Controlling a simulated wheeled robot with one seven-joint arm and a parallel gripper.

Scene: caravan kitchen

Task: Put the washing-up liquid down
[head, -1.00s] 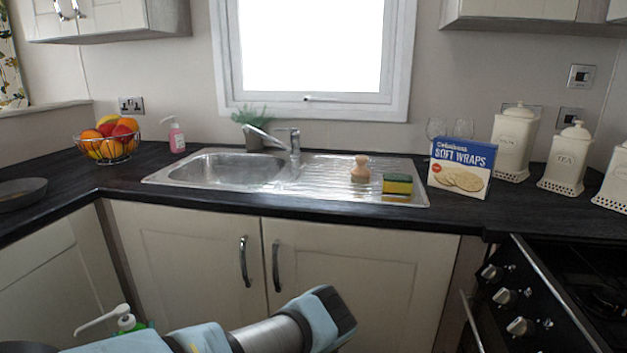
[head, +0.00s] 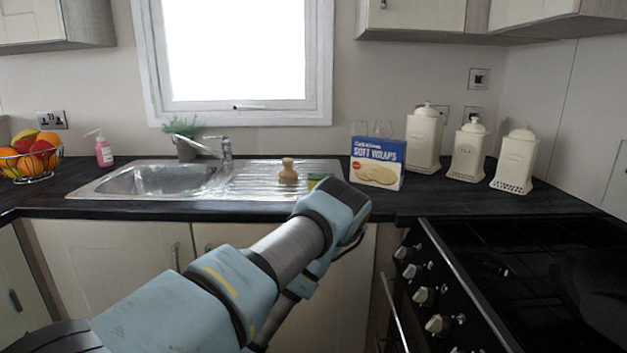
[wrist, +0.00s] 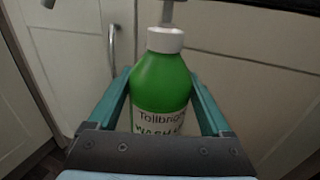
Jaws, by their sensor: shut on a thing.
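The bottle looks upright in that view, in front of the pale cupboard doors. In the head view my arm reaches up over the front of the counter, and the bottle and gripper fingers are hidden there. The dark counter (head: 235,211) runs along the wall behind my arm.
The steel sink (head: 160,181) has a drainer holding a wooden brush (head: 288,172) and a mostly hidden sponge (head: 316,180). A soft wraps box (head: 377,163) and cream canisters (head: 424,140) stand to the right. A fruit bowl (head: 32,160) and pink soap bottle (head: 104,151) stand left. The hob (head: 520,265) is at right.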

